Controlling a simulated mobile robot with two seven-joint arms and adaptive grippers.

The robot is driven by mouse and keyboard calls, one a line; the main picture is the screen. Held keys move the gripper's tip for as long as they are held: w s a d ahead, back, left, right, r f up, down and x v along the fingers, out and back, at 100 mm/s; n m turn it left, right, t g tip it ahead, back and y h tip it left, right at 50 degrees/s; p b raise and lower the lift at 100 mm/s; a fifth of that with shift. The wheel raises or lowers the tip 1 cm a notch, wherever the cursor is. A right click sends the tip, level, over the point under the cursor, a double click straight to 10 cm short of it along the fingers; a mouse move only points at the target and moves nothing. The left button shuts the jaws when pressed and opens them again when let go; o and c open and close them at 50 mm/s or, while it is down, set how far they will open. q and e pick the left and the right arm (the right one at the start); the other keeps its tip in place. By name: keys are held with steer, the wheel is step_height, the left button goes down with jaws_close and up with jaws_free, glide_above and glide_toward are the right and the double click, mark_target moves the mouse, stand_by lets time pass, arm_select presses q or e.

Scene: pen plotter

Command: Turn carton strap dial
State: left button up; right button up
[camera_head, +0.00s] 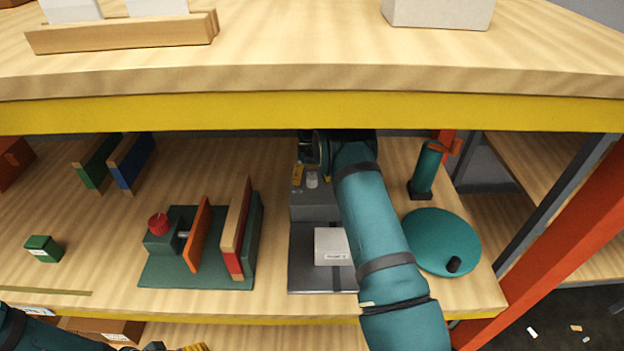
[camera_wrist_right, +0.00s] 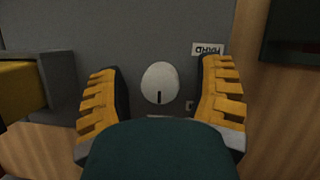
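The strap dial (camera_wrist_right: 160,83) is a white round knob with a dark pointer mark low on its face, set on a grey panel. In the wrist view it sits between the two yellow-padded fingers of my right gripper (camera_wrist_right: 159,92), with gaps on both sides. In the head view that gripper (camera_head: 305,174) is under the upper shelf, at the grey strapping machine (camera_head: 314,207), partly hidden by my arm. A white carton (camera_head: 331,244) lies on the machine's dark bed (camera_head: 302,282). My left gripper (camera_head: 194,347) barely shows at the bottom edge; its opening is not visible.
Left of the machine stands a green fixture (camera_head: 167,272) with a red knob and upright boards. A teal disc (camera_head: 443,242) and teal upright post (camera_head: 425,172) stand at right. The upper shelf's yellow edge (camera_head: 300,113) hangs overhead. A label (camera_wrist_right: 208,49) reads "HARD" upside down.

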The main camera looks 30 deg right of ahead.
steer(key=shift+r, duration=0.15)
steer(key=shift+v, duration=3.7)
